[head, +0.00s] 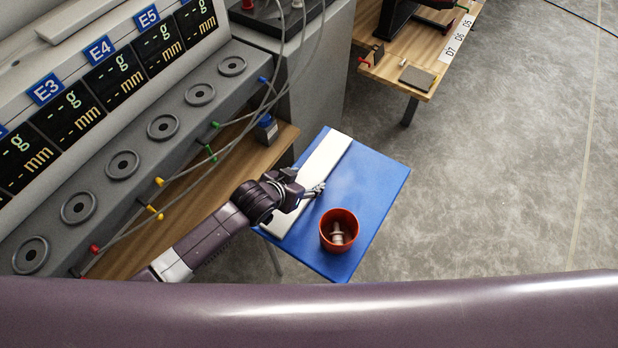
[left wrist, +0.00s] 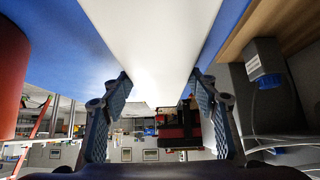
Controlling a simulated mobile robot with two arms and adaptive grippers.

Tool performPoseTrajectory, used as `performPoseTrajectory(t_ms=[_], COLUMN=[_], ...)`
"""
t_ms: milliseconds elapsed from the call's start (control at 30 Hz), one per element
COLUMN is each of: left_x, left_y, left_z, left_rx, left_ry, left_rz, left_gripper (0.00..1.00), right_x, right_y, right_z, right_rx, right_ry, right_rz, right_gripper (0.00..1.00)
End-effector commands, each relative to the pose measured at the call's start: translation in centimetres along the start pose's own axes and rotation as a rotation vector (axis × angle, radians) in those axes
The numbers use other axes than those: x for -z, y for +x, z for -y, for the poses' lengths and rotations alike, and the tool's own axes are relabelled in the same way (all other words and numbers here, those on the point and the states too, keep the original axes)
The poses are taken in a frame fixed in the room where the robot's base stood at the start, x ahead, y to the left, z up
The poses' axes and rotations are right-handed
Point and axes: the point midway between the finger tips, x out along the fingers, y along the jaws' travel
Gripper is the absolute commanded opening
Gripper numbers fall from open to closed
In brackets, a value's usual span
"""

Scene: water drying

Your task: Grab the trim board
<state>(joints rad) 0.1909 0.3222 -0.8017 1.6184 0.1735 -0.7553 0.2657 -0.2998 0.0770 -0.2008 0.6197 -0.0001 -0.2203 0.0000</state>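The trim board appears to be the long white strip (head: 325,155) lying flat along the left side of the blue table (head: 385,178). It fills the upper middle of the left wrist view (left wrist: 155,40). My left gripper (head: 316,190) is over the board's middle and hides part of it. In the left wrist view the fingers (left wrist: 160,78) are spread wide, one near each long edge of the board. I cannot tell whether they touch it. My right gripper is not in view.
An orange-red cup (head: 339,231) with small parts inside stands on the blue table close to my left gripper. It also shows at the left wrist view's edge (left wrist: 12,75). A grey bench with cables and gauges (head: 120,165) runs along the left. Open floor (head: 500,180) lies right.

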Motion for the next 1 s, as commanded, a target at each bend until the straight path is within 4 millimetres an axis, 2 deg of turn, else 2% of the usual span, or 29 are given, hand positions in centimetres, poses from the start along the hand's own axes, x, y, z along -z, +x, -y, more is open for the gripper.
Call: performPoseTrajectory(t_ms=[33, 233, 500, 667, 867, 1000], left_x=[0.0, 0.0, 0.2, 1.1, 3.7, 6.6], left_y=[0.0, 0.0, -0.1, -0.9, -3.4, -6.3], left_z=[0.0, 0.0, 0.0, 0.0, 0.0, 0.0], left_rx=[0.0, 0.0, 0.0, 0.0, 0.0, 0.0], left_ry=[0.0, 0.0, 0.0, 0.0, 0.001, 0.001], left_rz=[0.0, 0.0, -0.003, -0.005, -0.009, -0.01], left_gripper=[0.43, 0.21, 0.21, 0.21, 0.21, 0.21], right_x=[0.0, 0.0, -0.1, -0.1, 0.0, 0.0], right_y=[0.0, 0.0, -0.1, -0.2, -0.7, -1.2], right_z=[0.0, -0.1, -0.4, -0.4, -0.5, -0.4], right_rx=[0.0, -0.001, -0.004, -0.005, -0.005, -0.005], right_ry=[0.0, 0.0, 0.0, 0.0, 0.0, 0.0], right_rz=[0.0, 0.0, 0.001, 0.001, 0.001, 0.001], right_gripper=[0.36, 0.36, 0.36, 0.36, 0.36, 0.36])
